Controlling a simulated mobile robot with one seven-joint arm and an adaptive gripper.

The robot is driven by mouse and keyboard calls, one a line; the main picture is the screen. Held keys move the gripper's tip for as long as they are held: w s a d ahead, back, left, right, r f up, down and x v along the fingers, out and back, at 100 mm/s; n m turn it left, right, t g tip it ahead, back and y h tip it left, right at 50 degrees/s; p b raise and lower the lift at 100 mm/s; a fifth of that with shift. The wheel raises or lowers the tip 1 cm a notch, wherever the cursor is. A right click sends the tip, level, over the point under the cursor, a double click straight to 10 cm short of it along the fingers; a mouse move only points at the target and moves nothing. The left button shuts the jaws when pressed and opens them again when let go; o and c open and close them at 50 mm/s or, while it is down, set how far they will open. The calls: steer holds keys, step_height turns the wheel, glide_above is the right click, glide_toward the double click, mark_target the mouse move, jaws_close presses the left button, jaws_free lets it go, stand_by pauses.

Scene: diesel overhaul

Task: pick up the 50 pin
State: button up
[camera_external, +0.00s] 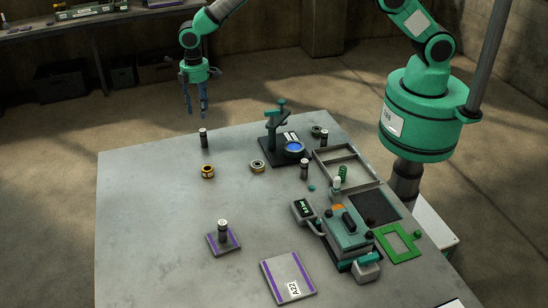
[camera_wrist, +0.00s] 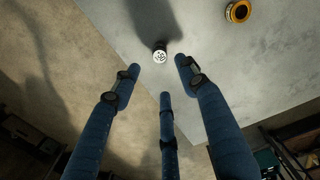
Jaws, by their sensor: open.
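A dark upright pin with a white marked top (camera_external: 203,138) stands near the far left edge of the table. It also shows end-on in the wrist view (camera_wrist: 160,56); its marking is too small to read surely. Similar pins stand near the tray (camera_external: 304,171) and on a purple-striped plate (camera_external: 223,230). I cannot tell by label which one is the 50 pin. My gripper (camera_external: 196,112) has three blue fingers, spread open and empty, pointing down above the far left pin. In the wrist view the fingertips (camera_wrist: 160,76) lie around and just below the pin's top, apart from it.
A brass ring (camera_external: 208,171) lies nearby, also in the wrist view (camera_wrist: 237,12). A dark stand with a blue disc (camera_external: 292,148), an open tray (camera_external: 343,155), a teal device (camera_external: 348,232) and an A22 plate (camera_external: 288,277) occupy the right side. The left tabletop (camera_external: 140,220) is clear.

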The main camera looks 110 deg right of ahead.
mark_target(197, 128)
step_height(197, 128, down, 8)
steer(key=shift+r, duration=0.15)
stand_by(0.6)
steer(key=shift+s+f+p, duration=0.1)
steer(key=shift+f+p, duration=0.45)
steer(key=shift+f, duration=2)
jaws_close()
